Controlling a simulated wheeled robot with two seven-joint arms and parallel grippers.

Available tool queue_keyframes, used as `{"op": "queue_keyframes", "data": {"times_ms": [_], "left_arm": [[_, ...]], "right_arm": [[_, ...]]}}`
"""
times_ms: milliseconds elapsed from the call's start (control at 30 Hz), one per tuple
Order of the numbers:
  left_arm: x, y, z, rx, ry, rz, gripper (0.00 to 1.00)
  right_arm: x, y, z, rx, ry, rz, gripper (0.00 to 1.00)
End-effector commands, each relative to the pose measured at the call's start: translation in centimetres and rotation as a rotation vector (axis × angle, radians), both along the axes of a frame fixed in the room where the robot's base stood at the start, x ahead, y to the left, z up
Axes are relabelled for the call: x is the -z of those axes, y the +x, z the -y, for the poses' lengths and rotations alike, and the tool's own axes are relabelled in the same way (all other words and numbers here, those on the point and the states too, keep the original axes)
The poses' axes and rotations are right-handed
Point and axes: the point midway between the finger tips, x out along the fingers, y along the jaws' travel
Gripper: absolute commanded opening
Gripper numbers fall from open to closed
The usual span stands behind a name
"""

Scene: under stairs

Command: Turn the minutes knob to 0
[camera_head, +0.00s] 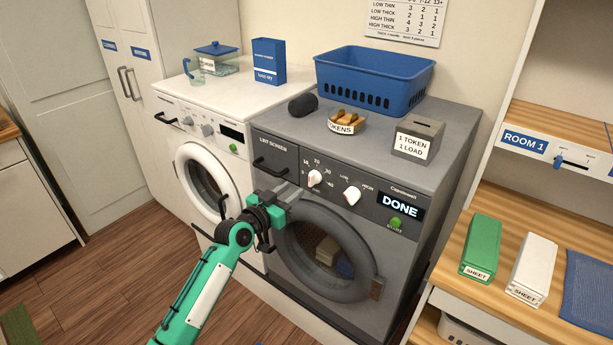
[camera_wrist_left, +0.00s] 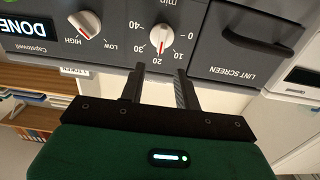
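The minutes knob (camera_head: 314,178) is a white dial on the dark grey control panel of the right-hand machine, with numbers around it. In the left wrist view, which is upside down, the minutes knob (camera_wrist_left: 161,36) shows a red mark on the side toward the 20; its exact setting is hard to tell. My left gripper (camera_head: 282,207) is in front of the panel, below and left of the knob. In the wrist view its two fingers (camera_wrist_left: 158,88) are apart with nothing between them, and the knob lies just beyond their tips. My right gripper is not in view.
A second white knob (camera_head: 352,195) marked LOW and HIGH is right of the minutes knob. A DONE display (camera_head: 402,206) and green button (camera_head: 395,223) are farther right. The lint screen handle (camera_head: 270,167) juts out at the left. The round door (camera_head: 325,255) is below.

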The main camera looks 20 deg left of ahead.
Motion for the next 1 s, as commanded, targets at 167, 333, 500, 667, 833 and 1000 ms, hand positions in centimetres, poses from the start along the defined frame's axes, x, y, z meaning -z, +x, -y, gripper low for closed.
{"op": "queue_keyframes", "data": {"times_ms": [167,333,500,667,833,1000], "left_arm": [[-0.2,3.3,1.1,-0.001,-0.002,-0.001,0.33],[-0.1,5.5,2.0,-0.001,-0.001,0.000,0.33],[0.0,6.7,2.4,0.000,0.000,0.000,0.33],[0.1,7.1,2.5,-0.001,0.000,-0.001,0.33],[0.1,7.0,2.5,-0.001,0.000,-0.001,0.33],[0.1,7.0,2.5,-0.001,0.000,-0.001,0.07]], "right_arm": [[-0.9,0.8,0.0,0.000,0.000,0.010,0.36],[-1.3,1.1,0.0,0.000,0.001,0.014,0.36],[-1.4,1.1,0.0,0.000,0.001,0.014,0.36],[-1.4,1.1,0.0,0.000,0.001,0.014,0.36],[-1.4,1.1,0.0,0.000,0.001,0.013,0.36],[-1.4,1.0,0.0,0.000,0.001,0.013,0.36]]}}
